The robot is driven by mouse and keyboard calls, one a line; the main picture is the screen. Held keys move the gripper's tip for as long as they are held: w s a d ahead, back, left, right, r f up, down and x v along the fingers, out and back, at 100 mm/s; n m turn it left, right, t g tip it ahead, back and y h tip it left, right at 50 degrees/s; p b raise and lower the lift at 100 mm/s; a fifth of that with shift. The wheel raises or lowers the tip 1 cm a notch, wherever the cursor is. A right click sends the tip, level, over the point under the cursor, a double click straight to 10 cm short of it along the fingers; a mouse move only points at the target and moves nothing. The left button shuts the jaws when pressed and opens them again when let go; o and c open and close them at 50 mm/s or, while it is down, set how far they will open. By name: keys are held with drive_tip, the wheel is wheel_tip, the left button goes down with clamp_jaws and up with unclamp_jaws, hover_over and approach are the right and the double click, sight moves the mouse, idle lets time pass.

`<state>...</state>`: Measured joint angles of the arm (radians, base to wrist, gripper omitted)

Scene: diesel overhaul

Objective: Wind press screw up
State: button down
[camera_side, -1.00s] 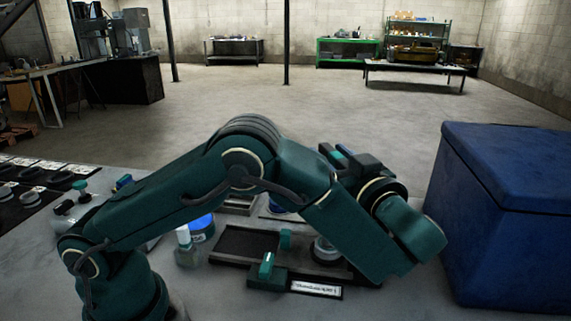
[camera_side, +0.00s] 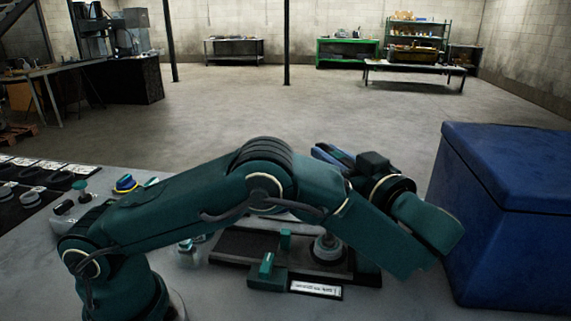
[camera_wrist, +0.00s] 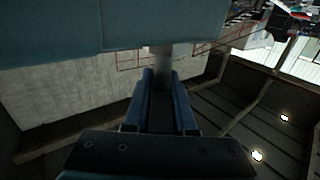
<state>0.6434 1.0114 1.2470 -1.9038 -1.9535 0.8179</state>
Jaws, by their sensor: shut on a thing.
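My gripper (camera_side: 333,155) is at the far side of my wrist in the side view, above the dark fixture (camera_side: 225,246) on the bench. In the wrist view my gripper (camera_wrist: 163,82) has its two blue fingers close together at a short grey rod (camera_wrist: 161,60), which looks like the press screw. The rod's upper end goes behind a large teal block. In the side view the screw and fingertips cannot be told apart. A round metal part (camera_side: 328,247) sits at the fixture's right, partly behind my arm. Teal clamps (camera_side: 267,265) stand on its front.
A large blue chest (camera_side: 505,215) stands close to the right of my wrist. A small bottle (camera_side: 187,252) stands left of the fixture. A dark mat with metal parts (camera_side: 30,195) lies at the far left. The floor behind the bench is open.

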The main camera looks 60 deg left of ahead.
drive_tip(key=c, duration=0.7)
unclamp_jaws()
drive_tip(key=shift+c, duration=0.2)
wheel_tip(320, 180, up, 4)
drive_tip(key=shift+s+a+r, duration=0.1)
drive_tip(key=shift+r, duration=0.05)
drive_tip(key=s+a+r, duration=0.5)
drive_tip(key=a+r, duration=0.1)
drive_tip(key=a, duration=0.4)
drive_tip(key=shift+s+r, duration=0.25)
drive_tip(key=shift+r, duration=0.05)
